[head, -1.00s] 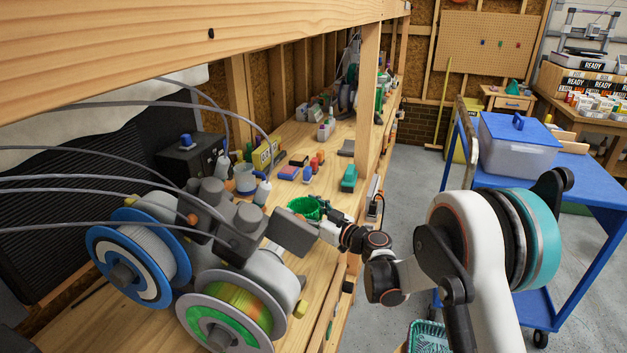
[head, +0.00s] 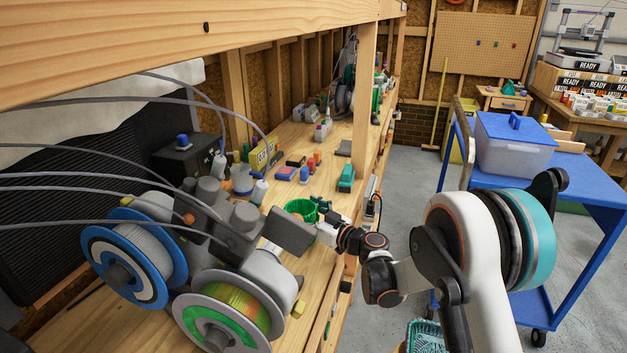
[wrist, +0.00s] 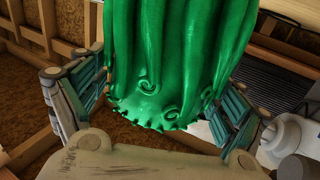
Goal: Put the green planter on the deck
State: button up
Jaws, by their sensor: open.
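The green planter (head: 299,208) stands on the wooden shelf, partly hidden by the spool machine and my gripper. In the wrist view the planter (wrist: 185,60) is large and close, with ribbed sides and a curled, scalloped edge. My gripper (wrist: 160,105) has its two fingers spread, one on each side of the planter, with gaps visible; it is not closed on it. In the head view my gripper (head: 322,217) is at the planter's right side, small and partly hidden. Which surface is the deck is not certain; a blue cart (head: 592,172) with a flat top stands at the right.
The spool machine (head: 225,232) stands just in front of the planter. A wooden post (head: 364,95) rises beyond. A lidded clear bin (head: 515,152) occupies part of the cart top.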

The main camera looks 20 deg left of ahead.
jog(key=shift+d+r+p, duration=0.15)
jog(key=shift+r+p, duration=0.3)
jog(key=shift+r, duration=0.05)
jog(key=p+v, duration=0.2)
jog(key=v, duration=0.9)
jog(key=s+d+r+m+t+h, duration=0.1)
jog(key=s+d+r+m+h, duration=0.25)
jog(key=d+r, duration=0.4)
jog(key=s+d+r+m+h, duration=0.3)
jog(key=d+r+h, duration=0.15)
jog(key=d, duration=0.65)
jog(key=s+d+m+t+h, duration=0.1)
jog(key=s+d+m+h, duration=0.7)
jog(key=s+d, duration=1.4)
jog(key=d+h, duration=0.1)
jog(key=d, duration=0.3)
jog(key=shift+r, duration=0.25)
